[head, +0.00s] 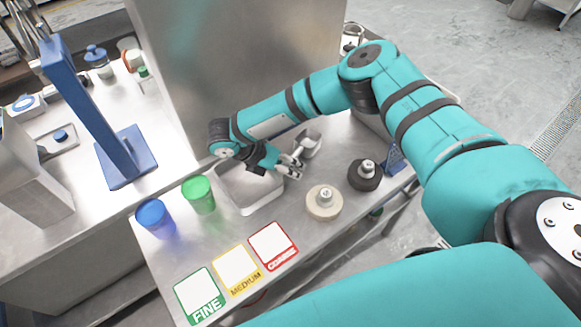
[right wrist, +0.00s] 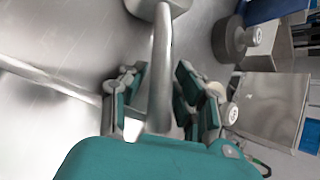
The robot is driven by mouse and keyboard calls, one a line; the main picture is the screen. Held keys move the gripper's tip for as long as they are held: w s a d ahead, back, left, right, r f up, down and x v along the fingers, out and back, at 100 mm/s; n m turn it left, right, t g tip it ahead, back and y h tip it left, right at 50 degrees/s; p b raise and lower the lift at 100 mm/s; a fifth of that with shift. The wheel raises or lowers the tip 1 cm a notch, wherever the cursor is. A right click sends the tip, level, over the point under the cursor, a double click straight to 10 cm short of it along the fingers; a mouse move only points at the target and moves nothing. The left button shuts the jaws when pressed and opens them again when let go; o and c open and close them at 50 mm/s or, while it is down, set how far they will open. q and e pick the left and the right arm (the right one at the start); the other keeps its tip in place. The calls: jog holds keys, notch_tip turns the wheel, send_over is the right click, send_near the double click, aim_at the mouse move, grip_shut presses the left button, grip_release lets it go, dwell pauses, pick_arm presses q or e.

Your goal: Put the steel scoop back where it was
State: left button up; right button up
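The steel scoop (head: 309,143) is on or just above the steel table, behind the tray in the head view. In the right wrist view, its handle (right wrist: 160,75) runs between the two fingers of my right gripper (right wrist: 157,92), with its bowl beyond the fingertips at the top edge. My right gripper (head: 291,166) looks open around the handle, with a gap showing beside it. Whether a finger touches the handle is hard to tell. My left gripper is not in view.
A steel tray (head: 239,203) lies under my right wrist. Green (head: 199,194) and blue (head: 155,218) cups stand left of it. A cream knobbed disc (head: 323,204) and a dark one (head: 364,176) stand right. FINE (head: 200,294), MEDIUM (head: 237,269) and COARSE (head: 272,245) cards lie in front.

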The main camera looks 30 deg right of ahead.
jog(key=b+v, duration=0.1)
jog(key=v, duration=1.1)
jog(key=shift+r+b, duration=0.25)
jog(key=shift+b, duration=0.1)
